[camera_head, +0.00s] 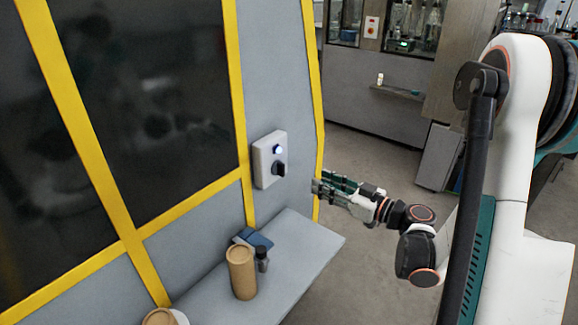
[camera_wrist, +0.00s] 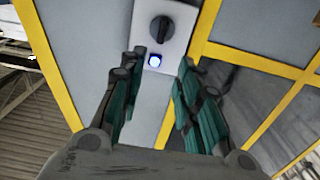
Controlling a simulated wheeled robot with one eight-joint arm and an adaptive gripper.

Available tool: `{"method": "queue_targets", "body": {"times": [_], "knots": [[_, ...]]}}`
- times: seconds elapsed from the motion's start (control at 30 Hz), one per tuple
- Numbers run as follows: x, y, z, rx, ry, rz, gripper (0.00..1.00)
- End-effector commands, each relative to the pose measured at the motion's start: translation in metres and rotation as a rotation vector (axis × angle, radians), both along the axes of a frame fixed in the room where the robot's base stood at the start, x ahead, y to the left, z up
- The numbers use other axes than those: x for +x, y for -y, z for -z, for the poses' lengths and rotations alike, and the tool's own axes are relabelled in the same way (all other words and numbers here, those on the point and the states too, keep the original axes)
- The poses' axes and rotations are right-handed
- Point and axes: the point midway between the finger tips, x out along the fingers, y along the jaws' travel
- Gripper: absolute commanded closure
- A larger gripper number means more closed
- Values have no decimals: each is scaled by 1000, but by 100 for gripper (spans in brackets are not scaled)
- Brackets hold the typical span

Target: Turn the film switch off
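The film switch is a black rotary knob (camera_head: 279,169) on a light grey box (camera_head: 263,163) fixed to the machine's grey wall. A lit blue-white lamp (camera_head: 278,149) sits above the knob in the head view. In the wrist view the knob (camera_wrist: 161,29) is near the top, with the glowing blue lamp (camera_wrist: 155,61) below it. My gripper (camera_head: 317,187) is to the right of the box in the head view, apart from the knob. In the wrist view my gripper (camera_wrist: 160,75) has its green fingers spread, with nothing between them.
A grey shelf (camera_head: 312,243) juts out below the box. It holds a brown cardboard cylinder (camera_head: 241,272), a small dark bottle (camera_head: 262,258) and a blue item (camera_head: 253,239). Yellow frame bars (camera_head: 240,100) edge the dark window (camera_head: 150,90). The floor right of the shelf is clear.

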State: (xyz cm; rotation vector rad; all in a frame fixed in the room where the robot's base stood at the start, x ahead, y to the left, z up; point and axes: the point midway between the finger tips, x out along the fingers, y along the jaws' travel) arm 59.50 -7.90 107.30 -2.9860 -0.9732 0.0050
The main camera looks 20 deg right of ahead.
Motion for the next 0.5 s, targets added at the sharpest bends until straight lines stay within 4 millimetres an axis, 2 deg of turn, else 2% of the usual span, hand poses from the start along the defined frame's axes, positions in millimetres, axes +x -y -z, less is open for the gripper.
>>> {"method": "queue_targets", "body": {"times": [0.5], "knots": [[75,-56,0,1,3,-2,69]]}}
